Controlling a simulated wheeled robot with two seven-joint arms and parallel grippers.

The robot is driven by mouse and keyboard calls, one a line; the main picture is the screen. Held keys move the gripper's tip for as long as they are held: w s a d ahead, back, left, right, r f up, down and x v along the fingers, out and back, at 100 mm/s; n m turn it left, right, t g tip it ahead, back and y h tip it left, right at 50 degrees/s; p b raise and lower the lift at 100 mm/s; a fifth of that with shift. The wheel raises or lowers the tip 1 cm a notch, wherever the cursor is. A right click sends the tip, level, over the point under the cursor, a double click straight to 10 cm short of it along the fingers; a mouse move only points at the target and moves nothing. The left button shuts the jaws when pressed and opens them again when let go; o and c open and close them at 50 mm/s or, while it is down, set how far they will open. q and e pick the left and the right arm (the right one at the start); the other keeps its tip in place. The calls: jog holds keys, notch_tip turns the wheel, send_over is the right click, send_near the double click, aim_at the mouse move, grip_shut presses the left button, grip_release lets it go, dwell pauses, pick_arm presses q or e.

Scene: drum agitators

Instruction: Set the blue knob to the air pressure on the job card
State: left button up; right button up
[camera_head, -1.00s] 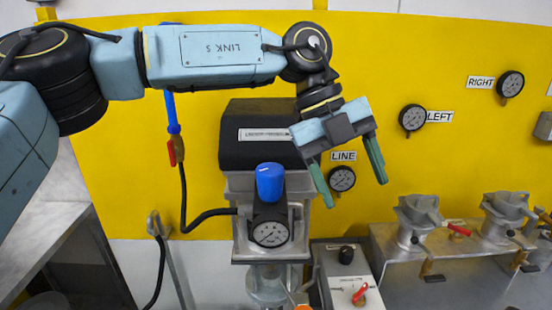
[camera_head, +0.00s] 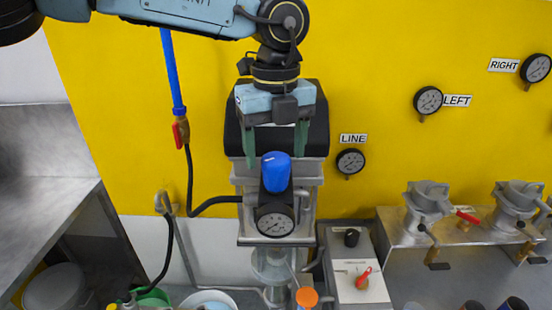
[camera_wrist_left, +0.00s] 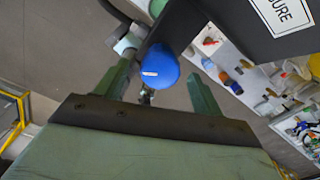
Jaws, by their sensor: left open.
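The blue knob (camera_head: 276,171) stands on top of a regulator with a round dial gauge (camera_head: 275,224) on its front. My left gripper (camera_head: 275,158) is open, pointing down, with its fingers spread above and behind the knob in the head view. In the left wrist view the knob (camera_wrist_left: 160,66) lies between and beyond the two green fingers (camera_wrist_left: 158,88), with a white mark on its top, and I see no contact. The gauge's needle is too small to read. No job card is readable. My right gripper is not in view.
A black box (camera_head: 318,140) sits behind the regulator on its stand. A LINE gauge (camera_head: 350,161) and a LEFT gauge (camera_head: 428,100) hang on the yellow wall. A control box with a red switch (camera_head: 363,278) stands to the right. A black hose (camera_head: 190,180) runs on the left.

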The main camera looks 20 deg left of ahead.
aim_at(276, 158)
pick_arm(q)
jog(key=shift+f, duration=1.8)
jog(key=c, duration=1)
